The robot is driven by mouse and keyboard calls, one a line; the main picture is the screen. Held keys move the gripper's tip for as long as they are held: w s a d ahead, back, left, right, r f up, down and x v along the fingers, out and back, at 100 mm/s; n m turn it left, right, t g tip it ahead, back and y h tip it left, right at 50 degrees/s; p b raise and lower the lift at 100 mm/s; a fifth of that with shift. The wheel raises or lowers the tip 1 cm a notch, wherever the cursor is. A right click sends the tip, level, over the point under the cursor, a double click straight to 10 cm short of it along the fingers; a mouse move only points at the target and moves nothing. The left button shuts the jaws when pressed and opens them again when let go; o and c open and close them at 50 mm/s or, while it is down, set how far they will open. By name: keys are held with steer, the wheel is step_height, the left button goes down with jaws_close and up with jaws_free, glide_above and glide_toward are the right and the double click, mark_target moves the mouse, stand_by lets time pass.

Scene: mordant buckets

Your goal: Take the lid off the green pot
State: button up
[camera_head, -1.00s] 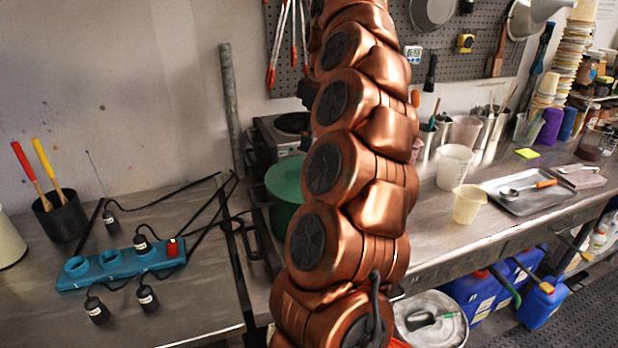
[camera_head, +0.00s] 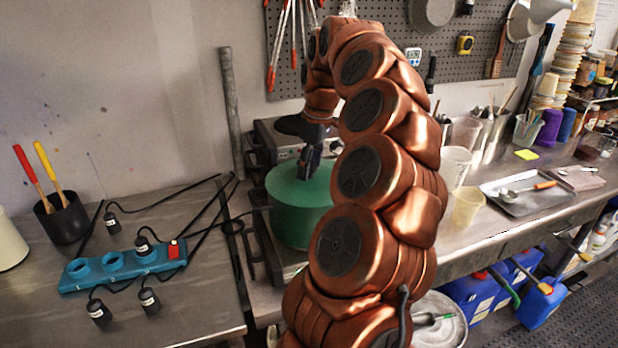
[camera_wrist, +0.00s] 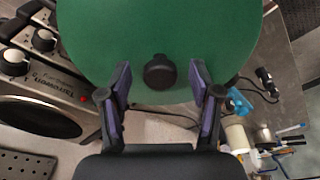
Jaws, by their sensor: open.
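The green pot (camera_head: 296,228) stands on the hotplate unit at the back of the bench, with its flat green lid (camera_head: 285,187) on top. In the wrist view the lid (camera_wrist: 105,40) fills the upper middle, and its round black knob (camera_wrist: 160,72) shows clearly. My gripper (camera_head: 307,172) is over the lid, pointing down. In the wrist view my gripper (camera_wrist: 159,88) is open, with one finger on each side of the knob and a gap to both. The knob is hidden by the gripper in the head view. The pot's right side is partly behind my arm.
The hotplate's knobs and a free burner (camera_wrist: 38,115) lie beside the pot. A blue socket strip (camera_head: 122,263) with corded plugs lies on the left table, near a black cup (camera_head: 62,217) of tools. A pegboard (camera_head: 350,60) is behind.

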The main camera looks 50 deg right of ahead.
steer(key=shift+f, duration=0.3)
steer(key=shift+c, duration=0.2)
jaws_close()
